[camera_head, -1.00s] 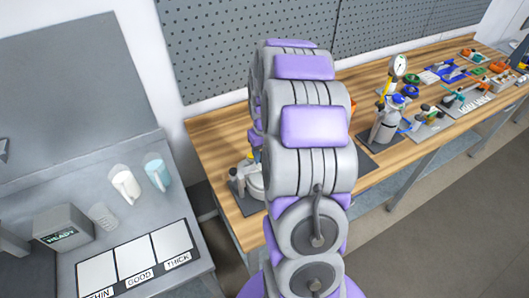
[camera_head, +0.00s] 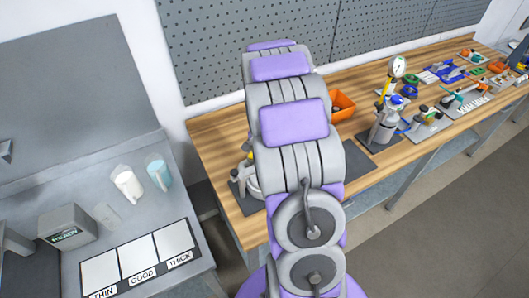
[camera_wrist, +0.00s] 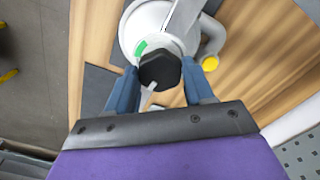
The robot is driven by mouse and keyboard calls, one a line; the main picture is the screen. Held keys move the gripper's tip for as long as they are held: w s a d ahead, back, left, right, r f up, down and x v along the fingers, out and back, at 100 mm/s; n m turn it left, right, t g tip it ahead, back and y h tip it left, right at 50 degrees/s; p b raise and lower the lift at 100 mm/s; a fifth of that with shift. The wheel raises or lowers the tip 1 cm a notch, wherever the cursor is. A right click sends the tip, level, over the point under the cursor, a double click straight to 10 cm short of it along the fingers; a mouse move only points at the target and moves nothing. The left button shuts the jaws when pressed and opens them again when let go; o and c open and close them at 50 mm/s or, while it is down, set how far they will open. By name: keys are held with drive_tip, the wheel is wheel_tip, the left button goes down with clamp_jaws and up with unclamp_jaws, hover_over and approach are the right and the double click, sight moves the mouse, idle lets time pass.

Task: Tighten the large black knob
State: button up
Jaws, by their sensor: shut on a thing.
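The large black knob (camera_wrist: 160,70) shows in the wrist view on top of a round white and grey device (camera_wrist: 150,22). My gripper (camera_wrist: 166,78) has its two blue fingers on either side of the knob and is shut on it. In the head view my arm hides the knob and the gripper. Only part of the white device (camera_head: 250,180) shows there, left of my arm on the wooden bench.
The wooden bench (camera_head: 215,135) runs along a pegboard wall. An orange bin (camera_head: 342,104), a grey cylinder with a gauge (camera_head: 386,122) and several tools stand to the right. A grey side table (camera_head: 190,215) with two cups is at the left.

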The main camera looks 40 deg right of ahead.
drive_tip(key=shift+w+d+r+m, duration=0.1)
drive_tip(key=shift+r+m, duration=0.05)
drive_tip(key=shift+m, duration=0.75)
drive_tip(key=o, duration=1)
drive_tip(key=shift+o, duration=0.2)
wheel_tip(320, 180, up, 17)
drive_tip(key=p, duration=0.1)
